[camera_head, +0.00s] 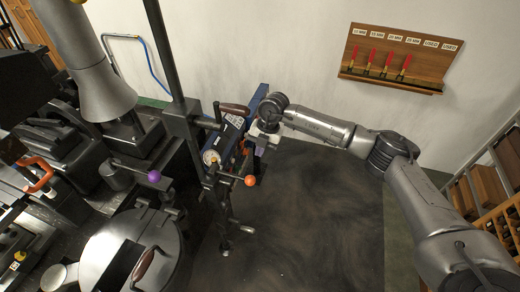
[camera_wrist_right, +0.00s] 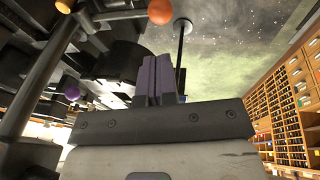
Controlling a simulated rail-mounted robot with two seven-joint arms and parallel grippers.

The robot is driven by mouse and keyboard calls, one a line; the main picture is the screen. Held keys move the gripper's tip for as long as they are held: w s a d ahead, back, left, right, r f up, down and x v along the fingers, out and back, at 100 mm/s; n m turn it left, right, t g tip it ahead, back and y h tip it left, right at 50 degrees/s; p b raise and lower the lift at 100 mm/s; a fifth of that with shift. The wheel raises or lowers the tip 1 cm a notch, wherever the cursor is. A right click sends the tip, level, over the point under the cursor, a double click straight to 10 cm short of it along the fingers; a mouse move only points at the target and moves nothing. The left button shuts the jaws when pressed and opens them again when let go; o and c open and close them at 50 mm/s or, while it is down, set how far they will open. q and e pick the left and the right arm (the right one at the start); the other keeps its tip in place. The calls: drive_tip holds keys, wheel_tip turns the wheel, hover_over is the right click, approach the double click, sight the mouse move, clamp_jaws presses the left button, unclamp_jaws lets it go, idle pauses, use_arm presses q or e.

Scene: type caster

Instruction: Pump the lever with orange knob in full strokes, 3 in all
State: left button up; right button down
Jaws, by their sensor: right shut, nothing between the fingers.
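The orange knob (camera_head: 250,180) sits at the right end of a short, dark, roughly level lever arm on the caster in the head view. In the right wrist view the orange knob (camera_wrist_right: 160,11) shows at the top, beyond the fingertips. My right gripper (camera_head: 259,151) is just above and slightly right of the knob in the head view, apart from it as far as I can see. Its purple-grey fingers (camera_wrist_right: 157,78) are shut together with nothing between them. My left gripper is not in view.
The caster's dark frame and a blue box (camera_head: 232,128) stand close to the gripper. A purple knob (camera_head: 154,176) on another lever is further left. A round lidded pot (camera_head: 135,250) is at the lower left. Dark floor to the right is clear.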

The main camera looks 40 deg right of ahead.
sight(251, 177)
drive_tip(key=x, duration=0.9)
drive_tip(key=shift+r, duration=0.1)
drive_tip(key=shift+x, duration=1)
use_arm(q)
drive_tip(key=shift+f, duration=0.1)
use_arm(e)
drive_tip(key=shift+a, duration=0.1)
